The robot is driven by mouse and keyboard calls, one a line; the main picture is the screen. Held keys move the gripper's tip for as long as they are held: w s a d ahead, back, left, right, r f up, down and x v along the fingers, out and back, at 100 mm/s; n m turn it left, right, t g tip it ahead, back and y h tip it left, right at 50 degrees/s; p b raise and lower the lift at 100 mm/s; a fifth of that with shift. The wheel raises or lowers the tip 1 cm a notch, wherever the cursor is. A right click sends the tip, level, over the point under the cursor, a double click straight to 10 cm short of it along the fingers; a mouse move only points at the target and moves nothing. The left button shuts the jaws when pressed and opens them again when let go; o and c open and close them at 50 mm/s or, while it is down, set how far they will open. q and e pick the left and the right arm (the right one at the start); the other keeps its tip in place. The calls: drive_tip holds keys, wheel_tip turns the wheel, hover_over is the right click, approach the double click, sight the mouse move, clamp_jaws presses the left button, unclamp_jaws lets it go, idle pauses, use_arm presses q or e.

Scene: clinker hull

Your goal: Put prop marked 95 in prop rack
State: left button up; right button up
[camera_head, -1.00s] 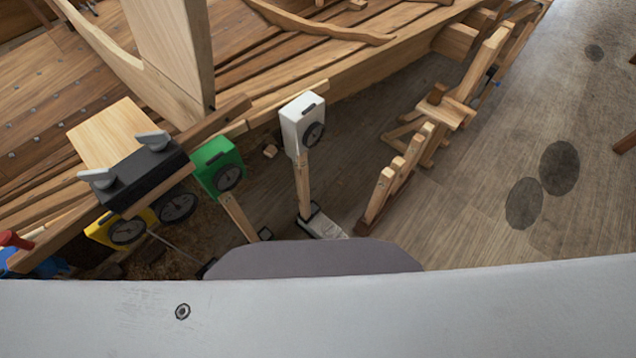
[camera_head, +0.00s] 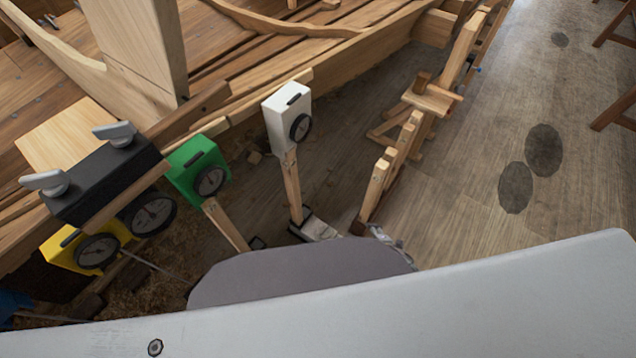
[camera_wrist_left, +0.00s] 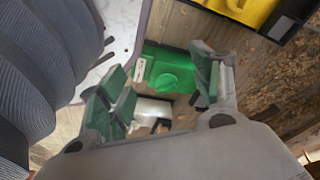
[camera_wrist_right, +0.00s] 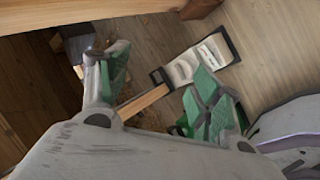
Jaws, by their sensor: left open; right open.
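Several gauge-headed props stand beside the hull in the head view: a white one (camera_head: 287,118), a green one (camera_head: 198,170) and a yellow one (camera_head: 87,249). I cannot read a 95 on any. A low wooden piece with upright posts (camera_head: 391,166) stands to their right; I cannot tell if it is the prop rack. My left gripper (camera_wrist_left: 162,66) is open, facing a green box (camera_wrist_left: 165,70).
A black box with two grey levers (camera_head: 105,180) sits at the hull's left end. A wooden trestle (camera_head: 430,103) stands at the back right. The floor (camera_head: 470,215) on the right is clear. A yellow box (camera_wrist_left: 245,12) shows in the left wrist view.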

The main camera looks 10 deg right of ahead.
use_arm(q)
drive_tip(key=w+d+r+b, duration=0.4)
drive_tip(key=w+r+b, duration=0.3)
drive_tip(key=b, duration=0.4)
use_arm(e)
drive_tip(key=w+a+r+n+t+y, duration=0.2)
drive_tip(key=w+a+r+n, duration=0.2)
drive_tip(key=w+r+n, duration=0.35)
drive_tip(key=w+a+r+n+t+y, duration=0.2)
drive_tip(key=w+a+r+n+y, duration=0.1)
drive_tip(key=w+r+n, duration=0.4)
use_arm(q)
wheel_tip(320, 180, up, 9)
drive_tip(key=w+t+h+b, duration=0.1)
drive_tip(key=b, duration=0.9)
drive_tip(key=shift+w+d+r+b, duration=0.15)
drive_tip(key=shift+w+d+b, duration=0.15)
drive_tip(key=shift+d, duration=0.1)
use_arm(e)
drive_tip(key=a+r+n+y, duration=0.6)
drive_tip(key=a+r+n, duration=0.5)
drive_tip(key=n, duration=0.4)
drive_tip(key=shift+a+y, duration=0.4)
drive_tip(key=shift+a, duration=0.1)
drive_tip(key=shift+w+a+r, duration=0.1)
drive_tip(key=shift+w+a, duration=0.05)
